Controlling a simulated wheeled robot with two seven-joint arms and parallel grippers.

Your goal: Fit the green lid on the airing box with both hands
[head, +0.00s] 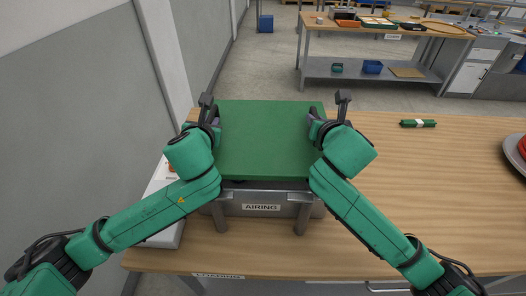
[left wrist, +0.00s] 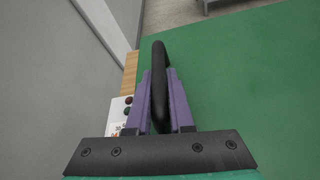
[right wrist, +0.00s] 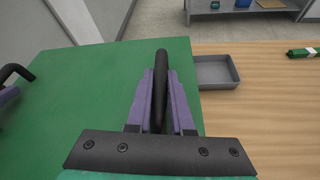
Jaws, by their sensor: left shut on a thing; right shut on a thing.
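The green lid (head: 265,135) lies flat and level over the grey box labelled AIRING (head: 261,208), covering most of its top. A dark strip shows below the lid's front edge; I cannot tell whether the lid is seated or held just above the rim. My left gripper (head: 212,116) is shut on the lid's left black handle, seen between purple fingers in the left wrist view (left wrist: 159,85). My right gripper (head: 316,120) is shut on the right black handle, seen in the right wrist view (right wrist: 161,85). The box's rim is mostly hidden.
A grey tray (right wrist: 217,72) sits beside the lid. A grey wall (head: 80,110) stands close on the left.

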